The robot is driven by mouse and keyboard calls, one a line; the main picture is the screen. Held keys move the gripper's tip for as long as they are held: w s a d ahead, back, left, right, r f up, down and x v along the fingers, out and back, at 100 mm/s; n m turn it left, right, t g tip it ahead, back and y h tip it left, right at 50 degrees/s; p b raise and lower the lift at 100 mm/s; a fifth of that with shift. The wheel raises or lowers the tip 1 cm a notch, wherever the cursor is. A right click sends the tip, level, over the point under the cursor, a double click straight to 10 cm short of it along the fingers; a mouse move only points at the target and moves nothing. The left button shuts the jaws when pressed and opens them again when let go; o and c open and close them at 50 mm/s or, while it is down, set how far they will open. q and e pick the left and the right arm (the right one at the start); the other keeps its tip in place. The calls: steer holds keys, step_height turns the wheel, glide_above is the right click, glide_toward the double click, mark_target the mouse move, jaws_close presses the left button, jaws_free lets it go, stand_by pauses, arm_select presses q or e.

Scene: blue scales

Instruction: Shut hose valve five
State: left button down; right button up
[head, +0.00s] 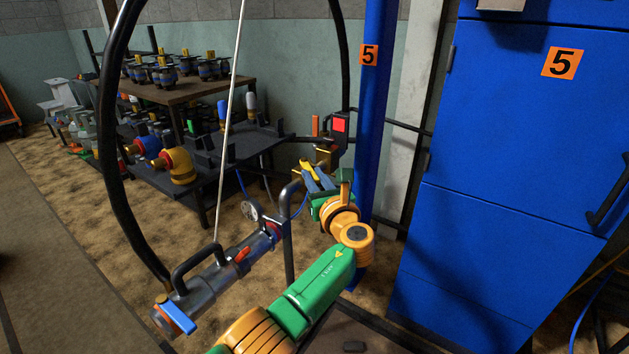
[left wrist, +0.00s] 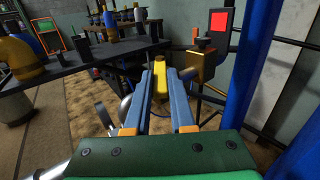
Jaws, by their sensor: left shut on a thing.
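The join between lever and valve body is partly hidden. My right gripper is not in view.
A grey hose nozzle with a blue lever (head: 178,317) hangs on a pale cord at front left, with a black hose (head: 107,130) looping above. A blue cabinet (head: 505,140) stands close on the right. Shelves with several valves (head: 170,92) stand behind.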

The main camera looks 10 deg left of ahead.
arm_select(q)
steer(key=shift+f, duration=0.1)
steer(key=c, duration=0.8)
jaws_free()
steer(key=shift+o, duration=0.2)
steer(key=shift+s, duration=0.1)
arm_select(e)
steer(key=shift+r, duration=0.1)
arm_select(q)
steer(key=shift+p+v, duration=1.85)
steer(key=shift+v, duration=1.65)
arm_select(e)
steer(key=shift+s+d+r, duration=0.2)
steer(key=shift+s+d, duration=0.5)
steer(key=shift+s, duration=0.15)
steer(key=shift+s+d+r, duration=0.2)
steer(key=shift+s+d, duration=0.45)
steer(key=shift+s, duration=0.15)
